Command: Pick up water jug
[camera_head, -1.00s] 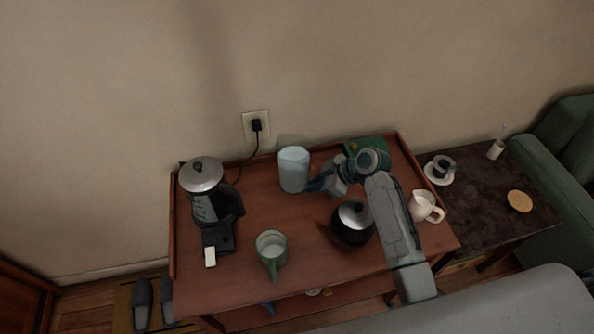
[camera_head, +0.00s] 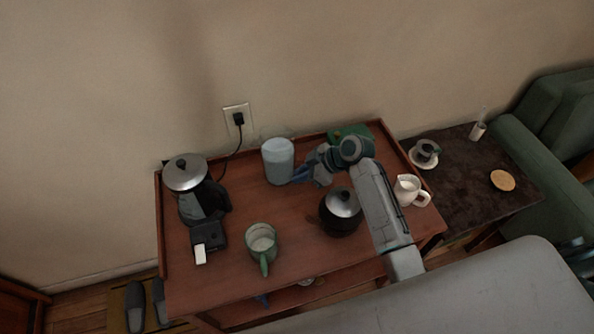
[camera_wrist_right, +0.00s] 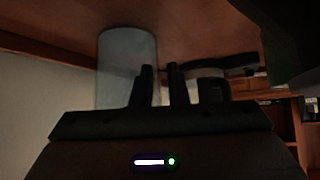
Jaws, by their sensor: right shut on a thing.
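The water jug (camera_head: 278,162) is a light-blue, see-through cylinder near the back edge of the brown table in the head view. It looks upright, and I cannot tell whether its base is off the table. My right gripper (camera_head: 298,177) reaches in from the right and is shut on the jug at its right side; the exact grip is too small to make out. In the right wrist view the pale jug (camera_wrist_right: 125,65) stands beside the two dark fingers (camera_wrist_right: 162,85), which are close together. My left gripper is not in view.
A dark side table (camera_head: 465,190) with a cup (camera_head: 426,152) is to the right.

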